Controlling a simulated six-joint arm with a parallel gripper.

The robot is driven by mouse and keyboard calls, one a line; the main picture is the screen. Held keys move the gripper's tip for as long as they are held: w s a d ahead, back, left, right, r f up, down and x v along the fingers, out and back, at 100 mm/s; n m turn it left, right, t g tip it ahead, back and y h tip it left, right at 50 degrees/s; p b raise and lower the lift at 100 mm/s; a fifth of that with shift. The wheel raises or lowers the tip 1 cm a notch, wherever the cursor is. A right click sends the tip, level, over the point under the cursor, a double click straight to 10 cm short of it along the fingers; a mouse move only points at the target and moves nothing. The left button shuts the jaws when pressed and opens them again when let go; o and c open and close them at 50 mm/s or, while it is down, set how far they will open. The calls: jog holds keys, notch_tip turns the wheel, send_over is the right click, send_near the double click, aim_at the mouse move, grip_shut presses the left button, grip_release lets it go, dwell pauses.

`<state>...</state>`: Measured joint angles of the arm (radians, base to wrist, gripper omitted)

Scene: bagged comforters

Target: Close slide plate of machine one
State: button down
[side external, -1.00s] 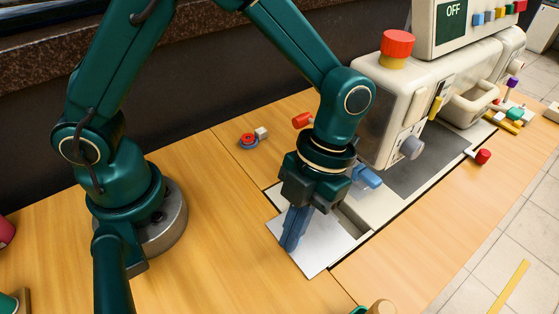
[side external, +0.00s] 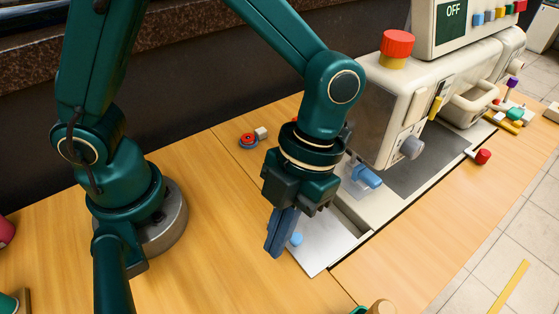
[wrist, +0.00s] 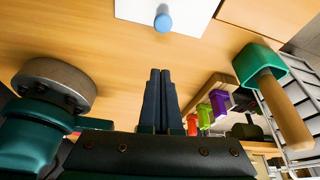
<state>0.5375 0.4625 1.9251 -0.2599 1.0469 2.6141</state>
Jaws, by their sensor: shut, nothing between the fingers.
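The slide plate (side external: 318,256) is a pale metal sheet sticking out from the front of the machine (side external: 395,115), with an open gap beside it. A small blue knob (side external: 296,239) stands on the plate near its outer end. My gripper (side external: 275,250) points down with its blue fingers together and empty, just left of the knob in the side view and partly hiding the plate's outer edge. In the wrist view my fingertips (wrist: 160,72) are apart from the plate (wrist: 190,12), and the knob (wrist: 163,22) is ahead of them.
The machine carries a red button (side external: 397,45), a blue handle (side external: 367,176) and a display reading OFF (side external: 453,11). A red ring (side external: 248,140) lies on the table behind my gripper. A green-headed mallet (wrist: 262,65) and coloured items lie to the right in the wrist view.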

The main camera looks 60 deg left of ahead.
jog(key=v, duration=0.8)
jog(key=s+a+m+t, duration=0.2)
jog(key=s+m+t, duration=0.2)
jog(key=s+t, duration=0.35)
send_near(287, 248)
jog(key=shift+g, duration=0.25)
jog(key=s+f, duration=0.1)
jog(key=f, duration=0.1)
jog(key=s+f, duration=0.1)
jog(key=f, duration=0.1)
jog(key=shift+s+a, duration=0.15)
jog(key=shift+a, duration=0.1)
jog(key=w, duration=0.3)
jog(key=shift+d+f, duration=0.25)
jog(key=shift+d, duration=0.05)
jog(key=shift+w+f, duration=0.1)
jog(key=shift+w, duration=0.35)
jog(key=shift+d, duration=0.1)
